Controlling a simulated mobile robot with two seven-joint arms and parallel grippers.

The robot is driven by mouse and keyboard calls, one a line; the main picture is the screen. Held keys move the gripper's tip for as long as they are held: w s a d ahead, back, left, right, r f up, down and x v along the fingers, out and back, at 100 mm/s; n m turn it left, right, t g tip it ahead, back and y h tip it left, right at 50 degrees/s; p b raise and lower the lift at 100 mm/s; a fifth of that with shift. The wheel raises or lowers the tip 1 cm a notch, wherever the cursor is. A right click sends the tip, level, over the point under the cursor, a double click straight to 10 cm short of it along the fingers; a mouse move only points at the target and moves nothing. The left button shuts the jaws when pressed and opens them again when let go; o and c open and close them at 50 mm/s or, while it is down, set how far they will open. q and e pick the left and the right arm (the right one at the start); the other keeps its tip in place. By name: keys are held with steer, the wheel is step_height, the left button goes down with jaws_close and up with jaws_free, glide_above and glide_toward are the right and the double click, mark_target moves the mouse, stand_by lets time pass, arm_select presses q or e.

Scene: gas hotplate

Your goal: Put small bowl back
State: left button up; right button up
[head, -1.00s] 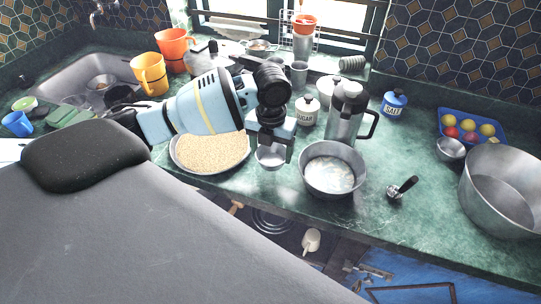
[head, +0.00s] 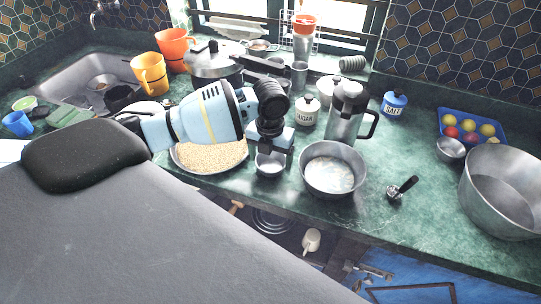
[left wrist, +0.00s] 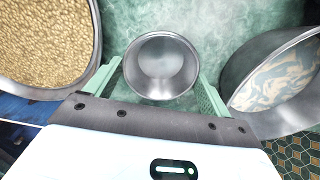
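The small metal bowl (head: 270,165) is upright between the fingers of my left gripper (head: 272,152), low over or on the green counter; I cannot tell if it touches. In the left wrist view the small bowl (left wrist: 161,66) shows empty, and the two green fingers of the left gripper (left wrist: 161,82) meet its rim on opposite sides. The gripper is shut on it. Another small metal bowl (head: 450,148) stands at the right by the blue fruit tray (head: 443,112). My right gripper is not in view.
A wide pan of grain (head: 182,160) is close on the left and a metal pot with pale liquid (head: 312,181) close on the right. A coffee pot (head: 343,120), sugar jar (head: 307,112) and lidded pot (head: 212,64) stand behind. The counter's front edge is near.

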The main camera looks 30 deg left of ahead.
mark_target(270, 169)
arm_select(q)
steer(key=shift+o, duration=1.2)
steer(key=shift+r, duration=0.15)
step_height(270, 169, up, 12)
steer(key=shift+r+p, duration=0.1)
steer(key=shift+p, duration=0.25)
